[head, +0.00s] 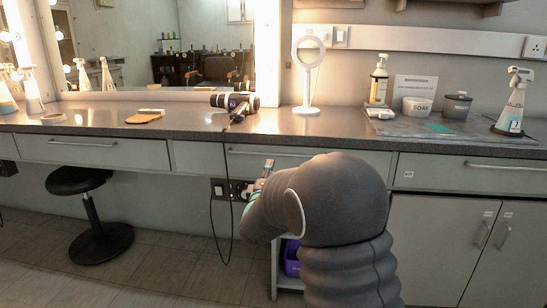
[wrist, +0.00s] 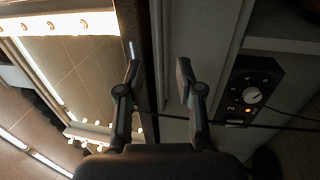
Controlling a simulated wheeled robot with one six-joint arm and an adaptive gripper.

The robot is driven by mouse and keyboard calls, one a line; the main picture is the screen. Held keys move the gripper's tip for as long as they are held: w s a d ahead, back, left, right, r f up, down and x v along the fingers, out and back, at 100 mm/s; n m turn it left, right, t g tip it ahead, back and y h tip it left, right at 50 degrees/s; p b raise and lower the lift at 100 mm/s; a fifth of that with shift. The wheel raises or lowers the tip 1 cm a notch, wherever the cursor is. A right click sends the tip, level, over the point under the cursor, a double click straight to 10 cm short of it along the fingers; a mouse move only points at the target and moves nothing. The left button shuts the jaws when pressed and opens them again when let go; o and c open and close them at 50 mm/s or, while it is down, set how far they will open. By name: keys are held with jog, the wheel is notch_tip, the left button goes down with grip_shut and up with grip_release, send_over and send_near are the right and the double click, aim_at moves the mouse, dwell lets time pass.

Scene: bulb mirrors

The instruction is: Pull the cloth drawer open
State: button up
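Three drawer fronts show under the counter, all shut: a left one (head: 110,155), a middle one (head: 240,163) and a right one (head: 440,171). I cannot read which is the cloth drawer. The middle drawer has a long bar handle (head: 243,152); my arm hides part of this drawer. My gripper (head: 267,168) is in front of the middle drawer, just below its handle, mostly hidden by my arm. In the wrist view my gripper (wrist: 157,68) is open, fingers apart, with the counter edge and pale drawer front beyond. Contact with the handle cannot be told.
A control box with a knob (wrist: 245,95) is under the counter beside my gripper; a dark cable (head: 228,210) hangs near it. A stool (head: 90,215) stands at left.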

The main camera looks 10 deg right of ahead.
jog(key=x, duration=0.8)
jog(key=shift+p, duration=0.35)
jog(key=shift+s, duration=0.1)
grip_shut()
